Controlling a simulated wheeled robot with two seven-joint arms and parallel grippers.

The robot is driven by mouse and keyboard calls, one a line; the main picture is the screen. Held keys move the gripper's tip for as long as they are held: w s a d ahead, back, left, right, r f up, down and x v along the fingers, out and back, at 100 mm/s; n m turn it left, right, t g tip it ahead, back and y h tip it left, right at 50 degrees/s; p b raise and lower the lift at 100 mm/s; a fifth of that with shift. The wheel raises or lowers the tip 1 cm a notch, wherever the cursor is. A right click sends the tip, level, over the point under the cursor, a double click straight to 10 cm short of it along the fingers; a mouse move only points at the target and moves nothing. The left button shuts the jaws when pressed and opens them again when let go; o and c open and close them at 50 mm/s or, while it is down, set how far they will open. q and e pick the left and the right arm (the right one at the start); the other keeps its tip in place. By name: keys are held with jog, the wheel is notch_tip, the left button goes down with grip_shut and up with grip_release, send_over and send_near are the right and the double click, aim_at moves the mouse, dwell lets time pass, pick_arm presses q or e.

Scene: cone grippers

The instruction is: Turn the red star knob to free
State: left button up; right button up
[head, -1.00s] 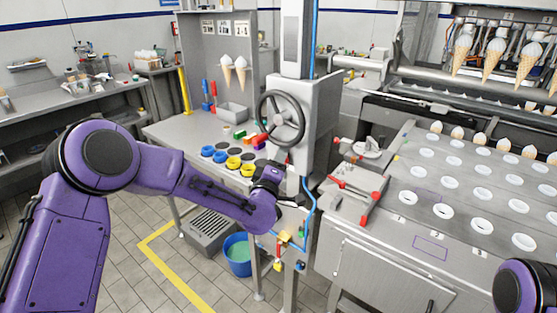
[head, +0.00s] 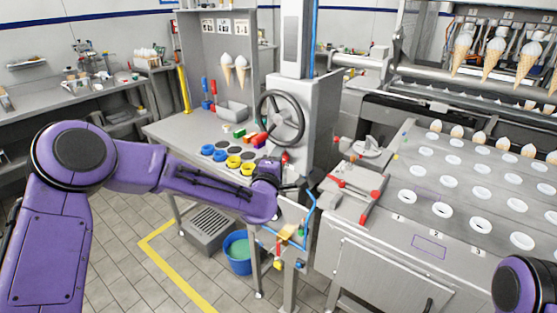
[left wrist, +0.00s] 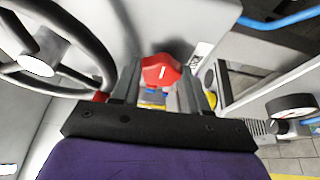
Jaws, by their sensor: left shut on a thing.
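The red star knob (left wrist: 160,71) shows in the left wrist view with a pale line across its face. It is between the fingertips of my left gripper (left wrist: 162,84), which is shut on it. In the head view my left gripper (head: 299,186) is at the front of the grey machine housing, below the handwheel. The knob cannot be made out surely there, being small and close to the gripper. My right gripper is out of view; only a purple part of my right arm shows at the lower right.
The dark handwheel (head: 280,118) is just above my left gripper, and at the left in the wrist view (left wrist: 45,60). A blue hose (head: 313,205) and a gauge (left wrist: 292,108) are to the right. A blue bucket (head: 238,252) stands below on the floor.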

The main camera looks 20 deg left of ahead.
pick_arm(q)
jog(key=o, duration=1)
